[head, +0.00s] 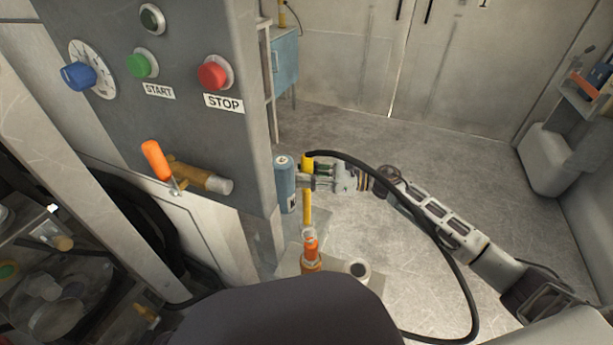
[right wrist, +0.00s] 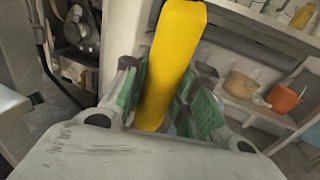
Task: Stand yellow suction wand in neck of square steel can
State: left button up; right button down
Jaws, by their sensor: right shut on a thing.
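The yellow suction wand (head: 307,207) hangs roughly upright in the head view, with a black hose running from its top. My right gripper (head: 308,181) is shut on its upper part. In the right wrist view the yellow wand (right wrist: 170,70) sits between the green finger pads of the gripper (right wrist: 160,98). Below it is a pale surface with a round, dark-holed neck (head: 357,268), which seems to belong to the square steel can; its body is mostly hidden. The wand is apart from this neck, to its left and farther back. My left gripper is not in view.
An orange-topped bottle (head: 311,252) stands left of the neck, close below the wand. A blue cylinder (head: 285,184) is beside the gripper at the control panel (head: 215,130). The black hose (head: 462,290) loops over my right arm. Open floor (head: 430,165) lies behind.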

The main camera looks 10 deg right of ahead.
jog(key=shift+f, duration=0.15)
jog(key=c, duration=1.1)
grip_release()
jog(key=shift+o, duration=0.2)
jog(key=shift+d, duration=0.1)
jog(key=v, duration=1.1)
jog(key=shift+s+d, duration=0.15)
jog(key=shift+d, duration=0.2)
